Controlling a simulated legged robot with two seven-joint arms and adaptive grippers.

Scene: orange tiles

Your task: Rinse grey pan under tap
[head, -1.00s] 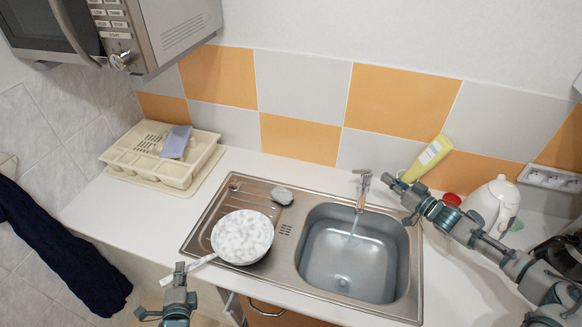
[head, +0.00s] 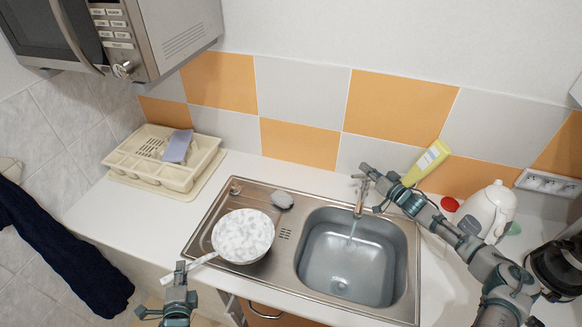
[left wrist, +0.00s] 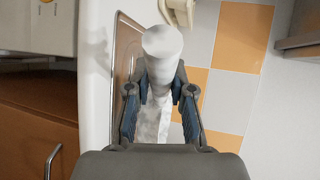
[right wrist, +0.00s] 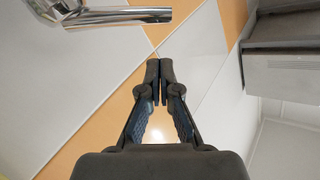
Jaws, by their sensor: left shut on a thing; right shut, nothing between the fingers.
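The grey pan (head: 243,236), mottled white and grey, rests on the sink's drainboard, left of the basin. My left gripper (head: 181,272) is shut on the pan's pale handle (head: 204,259); the handle also fills the jaws in the left wrist view (left wrist: 160,65). The tap (head: 361,196) stands behind the basin (head: 350,262), and a stream of water (head: 351,232) falls from it. My right gripper (head: 370,174) is shut and empty close to the tap's top. In the right wrist view its fingertips (right wrist: 159,66) meet, with the metal tap (right wrist: 118,17) at the upper left.
A small grey sponge-like thing (head: 282,199) lies behind the pan. A cream dish rack (head: 165,178) stands at the left. A yellow bottle (head: 428,160), a white kettle (head: 487,211) and a dark glass pot (head: 557,265) stand at the right. A microwave (head: 165,35) hangs at the upper left.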

